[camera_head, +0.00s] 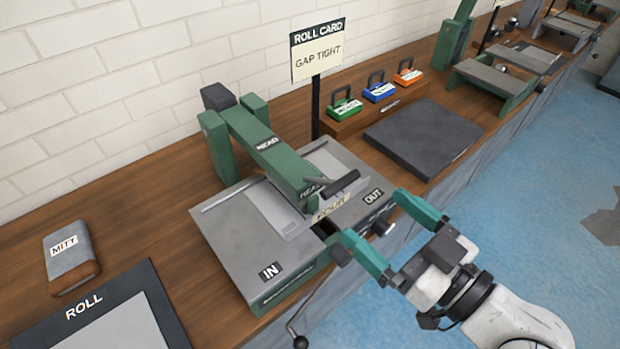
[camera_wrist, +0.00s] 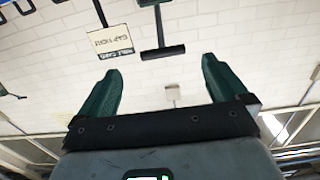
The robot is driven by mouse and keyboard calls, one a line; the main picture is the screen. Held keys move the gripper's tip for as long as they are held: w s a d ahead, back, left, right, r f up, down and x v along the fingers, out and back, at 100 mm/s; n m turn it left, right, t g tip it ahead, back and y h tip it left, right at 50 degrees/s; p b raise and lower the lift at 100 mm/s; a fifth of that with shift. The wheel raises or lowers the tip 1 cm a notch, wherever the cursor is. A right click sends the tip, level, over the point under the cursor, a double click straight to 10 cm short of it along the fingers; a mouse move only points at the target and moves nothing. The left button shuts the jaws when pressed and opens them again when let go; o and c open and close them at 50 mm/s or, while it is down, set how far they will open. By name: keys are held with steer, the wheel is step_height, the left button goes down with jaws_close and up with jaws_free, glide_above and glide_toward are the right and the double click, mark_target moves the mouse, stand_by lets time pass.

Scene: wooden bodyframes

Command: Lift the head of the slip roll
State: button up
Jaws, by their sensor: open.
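The slip roll has a grey bed (camera_head: 222,238) with an IN plate and an OUT plate. Its green head (camera_head: 262,150) is a long arm running from the rear posts down to the front, lying low over the bed. A dark crossbar handle (camera_head: 341,184) sits at the head's front end. My gripper (camera_head: 372,220) is open and empty in front of the machine, with its green fingers spread near the front edge, apart from the handle. In the wrist view, what looks like the handle bar (camera_wrist: 163,51) lies beyond and between the open fingertips (camera_wrist: 162,75).
A ROLL CARD sign (camera_head: 317,62) reading GAP TIGHT stands behind. A MITT (camera_head: 72,262) and ROLL tray (camera_head: 30,338) lie left. A crank (camera_head: 300,340) hangs in front.

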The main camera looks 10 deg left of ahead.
mark_target(337, 181)
steer(key=x, duration=0.3)
steer(key=p+x, duration=0.1)
steer(key=x, duration=0.2)
steer(key=p+x, duration=0.1)
steer(key=x, duration=0.2)
steer(key=shift+w+a+r, duration=0.1)
steer(key=shift+a+r, duration=0.3)
steer(key=shift+w+a+f+p, duration=0.1)
steer(key=shift+w+a+p, duration=0.25)
steer(key=shift+w+a, duration=0.15)
